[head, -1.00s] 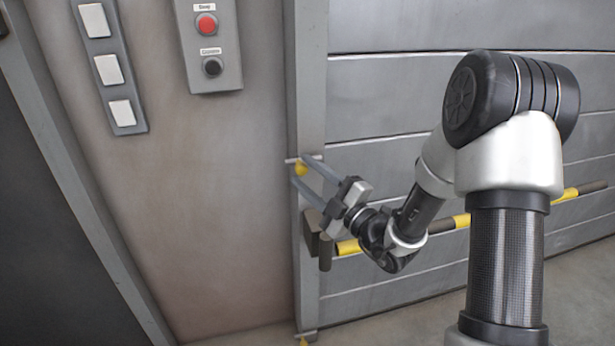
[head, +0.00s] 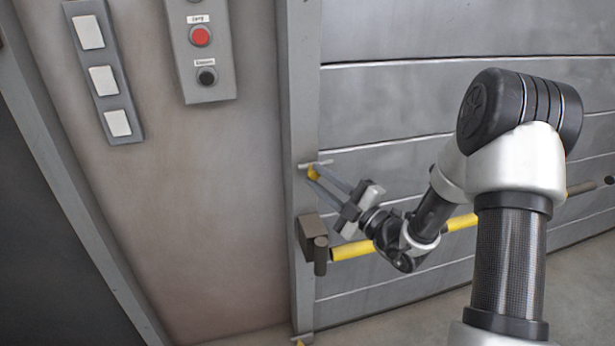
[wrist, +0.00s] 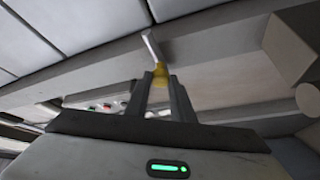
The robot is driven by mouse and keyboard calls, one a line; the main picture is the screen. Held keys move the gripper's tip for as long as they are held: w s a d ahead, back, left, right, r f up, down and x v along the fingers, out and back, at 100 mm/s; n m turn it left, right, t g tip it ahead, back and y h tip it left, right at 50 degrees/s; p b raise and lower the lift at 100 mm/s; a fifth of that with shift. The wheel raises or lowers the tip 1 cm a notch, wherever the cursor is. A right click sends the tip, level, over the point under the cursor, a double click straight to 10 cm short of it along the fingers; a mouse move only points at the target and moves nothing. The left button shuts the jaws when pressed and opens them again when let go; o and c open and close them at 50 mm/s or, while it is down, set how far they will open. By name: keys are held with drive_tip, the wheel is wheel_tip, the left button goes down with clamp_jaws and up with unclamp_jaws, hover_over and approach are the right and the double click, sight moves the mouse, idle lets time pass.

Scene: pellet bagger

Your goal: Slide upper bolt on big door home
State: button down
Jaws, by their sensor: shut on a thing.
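The upper bolt is a thin pale rod (head: 326,162) with a yellow knob (head: 314,173). It lies level across the right edge of the grey post, and its right end overlaps the big grey panelled door (head: 420,110) in the head view. My gripper (head: 313,179) reaches in from the lower right with its fingers shut on the yellow knob. In the wrist view, the knob (wrist: 160,72) sits between the fingertips (wrist: 160,80), and the rod (wrist: 152,48) extends beyond it. The fingers hide part of the knob.
A brown block with a stub (head: 312,240) sits on the post below my gripper, beside a yellow and dark bar (head: 350,250). A second small bolt (head: 303,338) shows near the floor. A button box (head: 205,60) and white switches (head: 103,80) are on the left wall.

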drive_tip(key=shift+w+d, duration=0.1)
drive_tip(key=shift+d, duration=0.15)
drive_tip(key=c, duration=1.5)
unclamp_jaws()
drive_tip(key=p+v, duration=0.2)
drive_tip(key=v, duration=1.5)
drive_tip(key=shift+s+d+f, duration=0.1)
drive_tip(key=shift+s+d, duration=0.05)
drive_tip(key=shift+s, duration=0.05)
